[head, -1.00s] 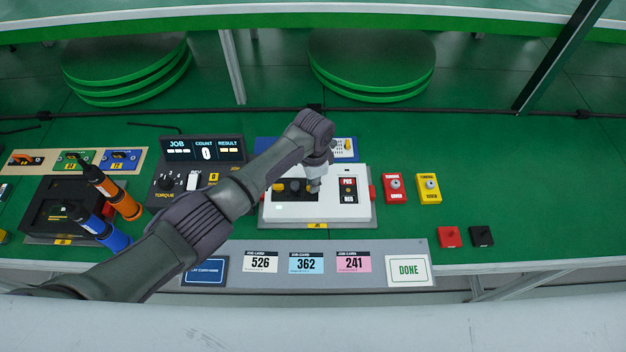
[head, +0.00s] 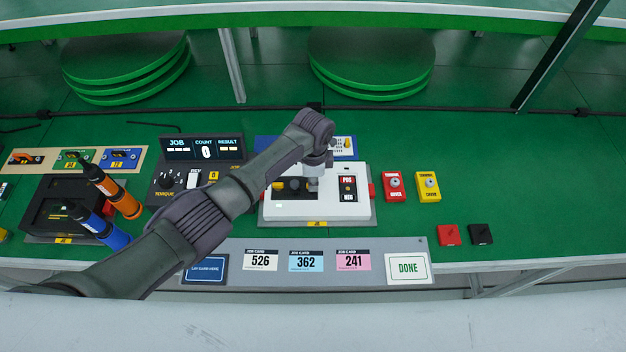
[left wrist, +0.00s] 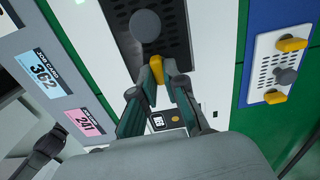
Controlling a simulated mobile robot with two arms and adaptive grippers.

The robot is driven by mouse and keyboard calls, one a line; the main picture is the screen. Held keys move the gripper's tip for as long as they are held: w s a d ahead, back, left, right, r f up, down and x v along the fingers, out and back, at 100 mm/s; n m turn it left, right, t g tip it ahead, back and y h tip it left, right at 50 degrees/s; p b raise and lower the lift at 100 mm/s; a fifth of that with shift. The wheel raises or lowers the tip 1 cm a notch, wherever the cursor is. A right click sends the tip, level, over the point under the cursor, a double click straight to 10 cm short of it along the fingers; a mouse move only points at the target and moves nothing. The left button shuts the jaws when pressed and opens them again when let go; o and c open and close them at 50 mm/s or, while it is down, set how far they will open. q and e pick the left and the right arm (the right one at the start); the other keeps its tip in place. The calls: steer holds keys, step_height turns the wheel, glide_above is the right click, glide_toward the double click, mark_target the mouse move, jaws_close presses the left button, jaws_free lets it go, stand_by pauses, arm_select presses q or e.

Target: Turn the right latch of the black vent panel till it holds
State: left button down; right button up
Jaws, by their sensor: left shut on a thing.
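The black vent panel (head: 290,197) lies on the white unit (head: 276,210). It also shows in the left wrist view (left wrist: 176,42), with its slots and a round grey knob (left wrist: 145,25). Its left yellow latch (head: 279,186) shows in the head view. My left gripper (head: 313,187) is over the panel's right end, pointing down. In the left wrist view my left gripper (left wrist: 158,70) is shut on the right yellow latch (left wrist: 155,68), one finger on each side. The fingers partly cover this latch, and its seating is hidden. My right gripper is not in view.
A white vent panel (left wrist: 262,75) with yellow latches lies on a blue board behind the unit. Red and yellow boxes (head: 395,188) stand to the right. Screwdrivers (head: 118,200) stand left, near my arm. Job cards (head: 306,262) lie in front.

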arm_select(q)
steer(key=c, duration=1.5)
jaws_free()
steer(key=shift+r, duration=0.1)
step_height(320, 180, up, 12)
steer(key=shift+f, duration=0.1)
steer(key=shift+d, duration=0.1)
